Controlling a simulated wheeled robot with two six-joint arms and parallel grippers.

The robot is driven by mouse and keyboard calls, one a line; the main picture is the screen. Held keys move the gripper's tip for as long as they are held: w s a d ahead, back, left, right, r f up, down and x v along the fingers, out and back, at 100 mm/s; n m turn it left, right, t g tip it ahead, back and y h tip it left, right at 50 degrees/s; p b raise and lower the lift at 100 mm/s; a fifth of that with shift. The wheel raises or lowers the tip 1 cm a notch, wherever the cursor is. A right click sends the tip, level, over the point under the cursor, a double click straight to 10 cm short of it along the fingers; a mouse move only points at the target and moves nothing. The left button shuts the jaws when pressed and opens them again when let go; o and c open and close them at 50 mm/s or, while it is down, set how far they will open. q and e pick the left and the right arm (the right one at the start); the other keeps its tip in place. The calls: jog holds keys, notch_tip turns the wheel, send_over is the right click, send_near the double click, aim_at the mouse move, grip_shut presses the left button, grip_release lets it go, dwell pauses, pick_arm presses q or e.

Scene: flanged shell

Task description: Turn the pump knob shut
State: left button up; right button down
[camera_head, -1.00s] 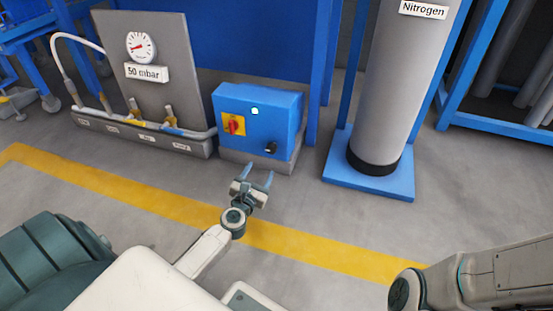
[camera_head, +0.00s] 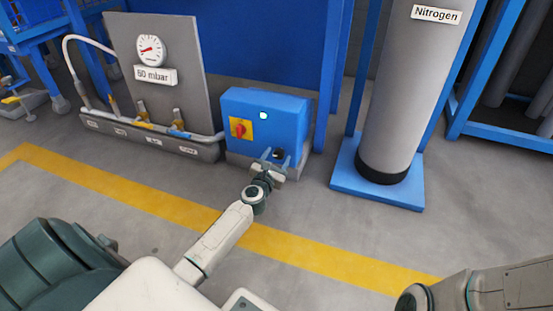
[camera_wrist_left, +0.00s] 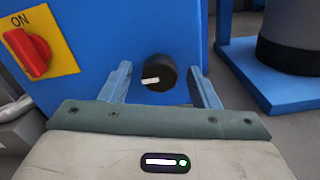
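The pump knob is a round black knob (camera_wrist_left: 158,73) with a white pointer mark, low on the front of the blue pump box (camera_head: 262,110). In the left wrist view it sits between the two fingers, with the pointer lying roughly level toward the left. My left gripper (camera_head: 272,158) is open, its fingers apart on either side of the knob; I cannot tell whether they touch it. In the head view the fingers partly hide the knob. My right arm (camera_head: 480,292) shows at the lower right; its gripper is out of view.
A red switch (camera_head: 240,130) on a yellow plate marked ON is left of the knob. A gauge panel (camera_head: 165,90) with a 60 mbar sign stands further left. A nitrogen cylinder (camera_head: 408,95) stands at right on a blue base. The floor in front is clear.

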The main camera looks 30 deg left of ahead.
pick_arm(q)
jog(key=c, duration=0.9)
jog(key=shift+o, duration=0.2)
jog(key=shift+m, duration=0.4)
jog(key=m+p, duration=0.2)
jog(key=shift+m, duration=0.4)
jog(key=m+p, duration=0.2)
jog(key=m, duration=0.3)
jog(key=shift+d, duration=0.1)
jog(key=m+p, duration=0.2)
jog(key=m, duration=0.3)
jog(key=shift+f, duration=0.1)
jog(key=shift+f+m+p, duration=0.2)
jog(key=shift+m+p, duration=1)
jog(key=shift+m, duration=1)
